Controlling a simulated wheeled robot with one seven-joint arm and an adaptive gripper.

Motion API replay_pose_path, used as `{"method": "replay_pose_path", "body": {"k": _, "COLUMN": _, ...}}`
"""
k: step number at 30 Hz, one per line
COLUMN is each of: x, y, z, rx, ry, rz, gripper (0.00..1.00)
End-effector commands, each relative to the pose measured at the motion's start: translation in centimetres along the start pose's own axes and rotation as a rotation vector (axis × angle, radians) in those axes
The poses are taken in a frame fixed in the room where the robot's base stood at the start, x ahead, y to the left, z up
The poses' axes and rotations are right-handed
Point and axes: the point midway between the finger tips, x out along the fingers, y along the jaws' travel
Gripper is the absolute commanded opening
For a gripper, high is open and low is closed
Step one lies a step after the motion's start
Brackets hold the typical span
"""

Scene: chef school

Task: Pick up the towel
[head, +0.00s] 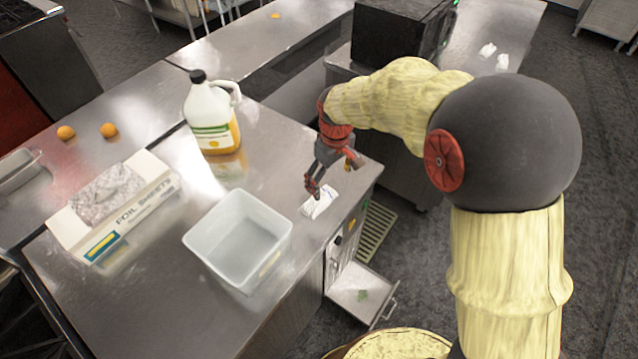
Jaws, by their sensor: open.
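A small white crumpled cloth, which looks like the towel (319,202), lies on the steel counter (160,290) near its right edge. My gripper (332,178) is above the counter at the towel, with its fingers apart and pointing down. One fingertip appears just above the towel's upper left end; I cannot tell whether it touches. The other finger is to the right, near the counter edge. Nothing shows between the fingers.
A clear plastic bin (205,238) stands left of the towel. A jug (212,115) and a foil sheets box (120,222) stand farther left. A dark appliance (395,35) is behind my arm. An open drawer (350,295) juts out below the counter edge.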

Motion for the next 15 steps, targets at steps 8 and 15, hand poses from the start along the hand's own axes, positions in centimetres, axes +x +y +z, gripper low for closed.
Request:
{"method": "replay_pose_path", "body": {"k": 8, "x": 3.4, "y": -1.4, "z": -3.0, "rx": -0.116, "ry": -0.065, "rz": -0.035, "gripper": 1.0}}
{"method": "replay_pose_path", "body": {"k": 15, "x": 5.9, "y": -1.5, "z": -3.0, "rx": -0.128, "ry": -0.07, "rz": -0.038, "gripper": 1.0}}
